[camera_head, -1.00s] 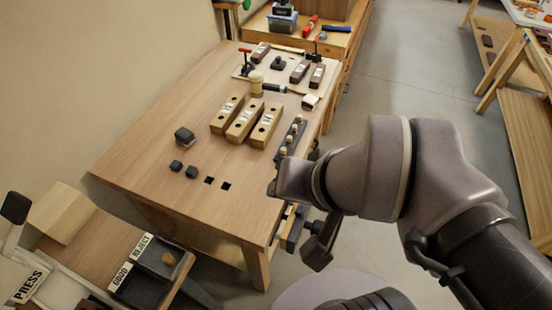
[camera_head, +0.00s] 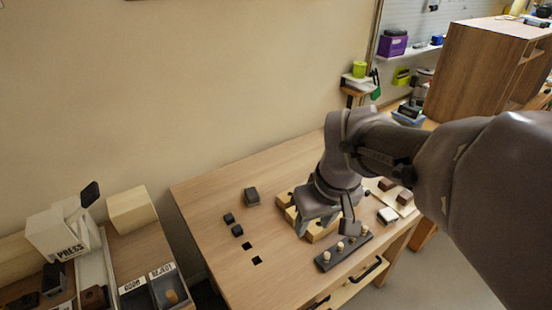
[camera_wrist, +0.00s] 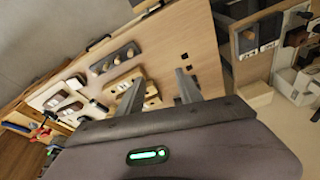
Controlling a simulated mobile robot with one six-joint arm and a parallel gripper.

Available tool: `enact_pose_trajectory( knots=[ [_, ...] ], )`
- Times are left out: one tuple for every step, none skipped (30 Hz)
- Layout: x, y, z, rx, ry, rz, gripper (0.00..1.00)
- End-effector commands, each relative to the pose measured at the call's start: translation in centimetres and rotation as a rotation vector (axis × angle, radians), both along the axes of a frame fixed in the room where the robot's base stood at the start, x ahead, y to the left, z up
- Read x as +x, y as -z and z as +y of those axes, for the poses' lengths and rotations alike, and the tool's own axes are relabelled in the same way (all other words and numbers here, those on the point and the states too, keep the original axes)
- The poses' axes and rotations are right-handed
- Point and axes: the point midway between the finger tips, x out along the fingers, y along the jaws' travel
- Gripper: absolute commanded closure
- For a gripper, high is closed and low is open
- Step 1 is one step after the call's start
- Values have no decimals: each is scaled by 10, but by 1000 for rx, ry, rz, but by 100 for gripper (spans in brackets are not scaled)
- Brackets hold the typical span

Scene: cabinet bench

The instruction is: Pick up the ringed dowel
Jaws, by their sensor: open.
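Several pale dowels (camera_head: 340,246) stand in a dark rack (camera_head: 334,260) near the front edge of the bench. The rack also shows in the wrist view (camera_wrist: 128,51), left of my fingers. The picture is too small to tell which dowel bears a ring. My gripper (camera_head: 325,222) is over the bench, just behind the rack as seen from the head. In the wrist view my gripper's (camera_wrist: 159,76) two fingers are spread, with nothing between them. It is apart from the dowels. My wrist partly hides the wooden blocks (camera_head: 316,236).
The wooden blocks with holes stand close to the rack. A press and trays (camera_head: 170,293) stand at lower left. The bench's left part is mostly clear.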

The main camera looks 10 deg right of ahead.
Motion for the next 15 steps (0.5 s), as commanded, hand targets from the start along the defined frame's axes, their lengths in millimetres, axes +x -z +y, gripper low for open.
enact_pose_trajectory(
  knots=[
    [10, 5, -10, -16, -40, 32, 58],
    [16, 9, -16, -28, -71, 48, 58],
    [24, 15, -25, -43, -114, 73, 58],
    [30, 21, -31, -51, -149, 92, 58],
    [36, 27, -38, -60, -181, 111, 58],
    [43, 35, -48, -71, -229, 137, 58],
    [48, 42, -55, -77, -263, 155, 58],
    [53, 49, -62, -82, -297, 173, 58],
    [58, 58, -70, -88, -341, 195, 58],
    [61, 64, -76, -91, -369, 209, 58],
    [63, 70, -80, -93, -391, 219, 58],
    [65, 76, -85, -93, -414, 230, 58],
    [66, 80, -86, -95, -426, 235, 58],
    [67, 85, -87, -95, -434, 238, 58],
    [67, 95, -88, -96, -439, 239, 58]
  ],
)
